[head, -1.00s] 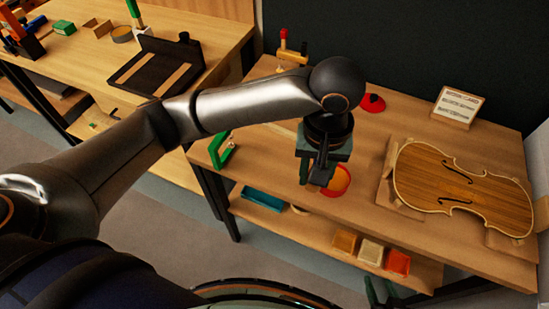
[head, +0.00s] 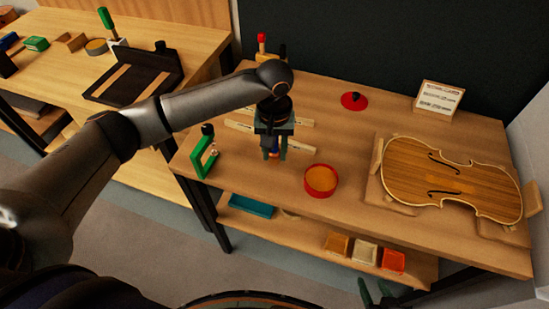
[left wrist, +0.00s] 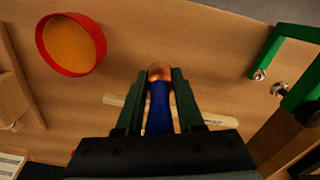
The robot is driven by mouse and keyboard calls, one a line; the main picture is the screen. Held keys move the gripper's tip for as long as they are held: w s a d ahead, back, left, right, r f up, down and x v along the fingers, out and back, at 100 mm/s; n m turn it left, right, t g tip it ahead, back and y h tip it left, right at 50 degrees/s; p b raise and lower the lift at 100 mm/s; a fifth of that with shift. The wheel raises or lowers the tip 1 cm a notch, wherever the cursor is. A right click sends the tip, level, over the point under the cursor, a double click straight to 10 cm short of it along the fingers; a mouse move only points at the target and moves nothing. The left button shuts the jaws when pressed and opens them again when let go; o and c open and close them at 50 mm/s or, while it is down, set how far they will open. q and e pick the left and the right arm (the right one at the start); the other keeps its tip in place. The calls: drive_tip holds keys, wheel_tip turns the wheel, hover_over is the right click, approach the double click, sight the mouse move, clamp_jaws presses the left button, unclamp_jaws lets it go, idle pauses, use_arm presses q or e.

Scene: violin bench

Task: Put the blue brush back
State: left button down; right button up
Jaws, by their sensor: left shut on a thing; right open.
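My left gripper (head: 274,150) is shut on the blue brush above the workbench, left of the red pot. In the left wrist view, the brush's blue handle (left wrist: 158,112) sits between the fingers, with a copper-coloured end (left wrist: 160,72) beyond it. The red pot (head: 321,181) stands open with orange contents; it also shows in the left wrist view (left wrist: 70,44). A holder with red and yellow handles (head: 263,46) stands at the back, partly hidden by my left arm. My right gripper (head: 375,293) is open at the bottom edge, partly cut off.
Pale wooden strips (head: 240,127) lie under and behind the left gripper. A green clamp (head: 204,155) stands at the left edge. A red lid (head: 354,101), a card stand (head: 438,101) and a violin body (head: 450,185) occupy the right side. The bench front right of the pot is clear.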

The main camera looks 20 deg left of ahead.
sight(274, 159)
use_arm(q)
drive_tip(key=shift+f, duration=1.35)
drive_tip(key=shift+f, duration=0.15)
drive_tip(key=c, duration=0.5)
unclamp_jaws()
wheel_tip(274, 159, up, 12)
drive_tip(key=shift+r+p, duration=0.15)
drive_tip(key=shift+p, duration=0.35)
